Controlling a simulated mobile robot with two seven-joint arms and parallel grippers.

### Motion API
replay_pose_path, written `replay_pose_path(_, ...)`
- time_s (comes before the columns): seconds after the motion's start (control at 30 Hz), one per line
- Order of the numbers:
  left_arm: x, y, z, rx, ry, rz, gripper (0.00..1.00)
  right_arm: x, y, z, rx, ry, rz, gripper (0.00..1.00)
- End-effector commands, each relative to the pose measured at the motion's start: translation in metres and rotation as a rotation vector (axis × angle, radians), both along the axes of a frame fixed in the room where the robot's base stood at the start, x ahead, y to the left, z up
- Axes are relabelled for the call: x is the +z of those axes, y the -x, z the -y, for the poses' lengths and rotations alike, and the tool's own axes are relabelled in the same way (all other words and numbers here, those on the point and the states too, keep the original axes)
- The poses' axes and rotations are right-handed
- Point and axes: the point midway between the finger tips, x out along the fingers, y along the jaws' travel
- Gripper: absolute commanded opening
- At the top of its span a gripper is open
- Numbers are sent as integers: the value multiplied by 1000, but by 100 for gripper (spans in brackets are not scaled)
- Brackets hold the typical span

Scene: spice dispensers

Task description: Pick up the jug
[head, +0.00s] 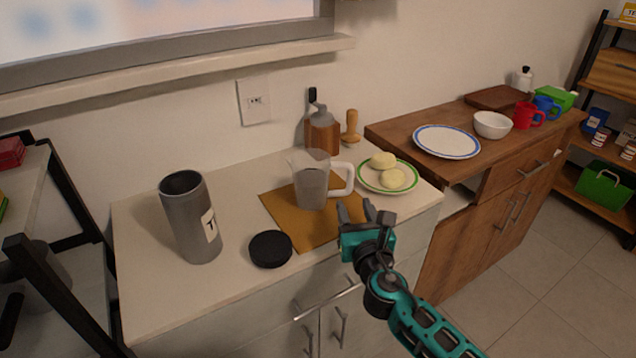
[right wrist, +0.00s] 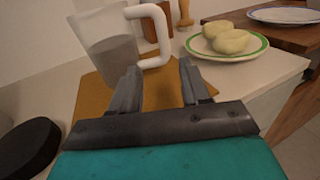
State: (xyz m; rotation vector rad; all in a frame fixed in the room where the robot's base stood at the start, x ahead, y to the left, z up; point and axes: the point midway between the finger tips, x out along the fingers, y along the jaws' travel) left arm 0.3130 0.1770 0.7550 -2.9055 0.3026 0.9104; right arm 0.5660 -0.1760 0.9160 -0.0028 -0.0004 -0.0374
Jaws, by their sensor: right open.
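The jug (head: 311,182) is clear with a white handle on its right side and grey contents in its lower part. It stands upright on an orange-brown mat (head: 284,224) on the counter. My right gripper (head: 352,212) is open and empty, in front of the jug and to the right, near the counter's front edge. In the right wrist view the jug (right wrist: 108,45) is at the upper left, with its handle (right wrist: 155,30) beyond the open fingers (right wrist: 160,88). The fingers appear apart from the handle. My left gripper is not in view.
A green-rimmed plate (head: 364,179) with two pale round pieces stands right of the jug. A grey canister (head: 188,230) and a black lid (head: 270,249) are to the left. A brown dispenser (head: 322,133) and a wooden pestle-like item (head: 351,127) stand behind.

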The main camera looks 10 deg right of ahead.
Motion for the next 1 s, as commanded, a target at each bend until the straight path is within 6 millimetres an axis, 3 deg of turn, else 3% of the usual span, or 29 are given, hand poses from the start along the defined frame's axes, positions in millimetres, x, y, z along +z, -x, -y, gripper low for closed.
replay_pose_path(0.17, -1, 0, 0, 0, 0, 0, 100, 1, -12, 2, -1, -2, 1, 46)
replay_pose_path(0.5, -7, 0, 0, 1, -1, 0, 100, 1, -55, 9, 0, -4, 0, 46)
replay_pose_path(0.77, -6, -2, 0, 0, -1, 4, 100, 1, -57, 10, 0, -3, -1, 46)
replay_pose_path(1.0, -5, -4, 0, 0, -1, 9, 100, 1, -57, 10, 0, -3, -1, 24)
